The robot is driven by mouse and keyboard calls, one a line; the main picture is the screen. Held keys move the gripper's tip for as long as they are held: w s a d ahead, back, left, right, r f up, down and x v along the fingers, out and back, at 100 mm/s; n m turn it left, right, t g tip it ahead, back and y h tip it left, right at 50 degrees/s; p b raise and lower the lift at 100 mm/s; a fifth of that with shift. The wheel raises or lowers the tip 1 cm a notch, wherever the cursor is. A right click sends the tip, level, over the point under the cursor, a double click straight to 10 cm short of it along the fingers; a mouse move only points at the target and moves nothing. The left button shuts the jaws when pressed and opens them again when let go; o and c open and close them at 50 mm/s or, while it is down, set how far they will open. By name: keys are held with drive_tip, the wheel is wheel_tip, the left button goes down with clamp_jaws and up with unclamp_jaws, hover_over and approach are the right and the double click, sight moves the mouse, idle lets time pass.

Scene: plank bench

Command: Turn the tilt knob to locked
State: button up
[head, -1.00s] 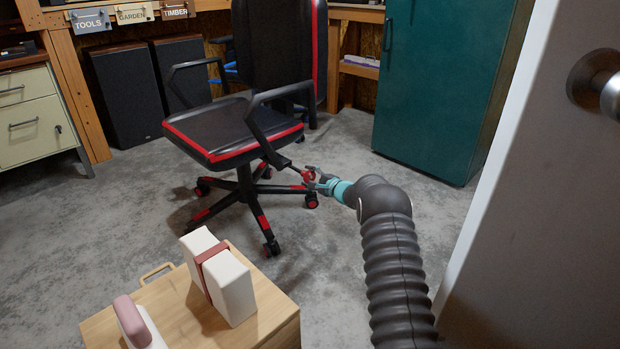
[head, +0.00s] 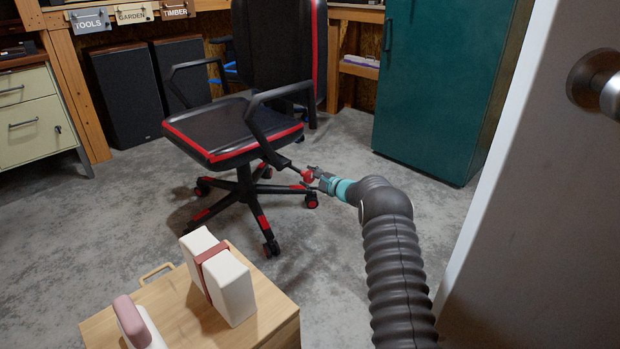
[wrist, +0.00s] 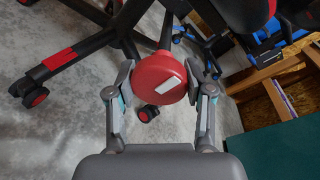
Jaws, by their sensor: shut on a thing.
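The tilt knob is a round red knob with a white bar on its face (wrist: 155,72), at the end of a dark rod under the seat. In the wrist view the white bar lies slanted. The knob also shows small in the head view (head: 307,176), to the right of the black and red office chair (head: 240,128). My gripper (wrist: 160,80) is shut on the knob, one finger on each side. In the head view my gripper (head: 313,175) reaches it from the right. Any lock marking is too small to tell.
A wooden box (head: 185,315) with a cream block (head: 230,290) stands in front at lower left. A white door (head: 545,200) is close on the right. A teal cabinet (head: 430,90) stands behind. Chair legs and casters lie below the knob; the grey floor around is open.

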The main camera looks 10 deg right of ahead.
drive_tip(key=shift+a, duration=0.1)
drive_tip(key=o, duration=1.2)
drive_tip(key=v, duration=1.2)
drive_tip(key=shift+f, duration=0.15)
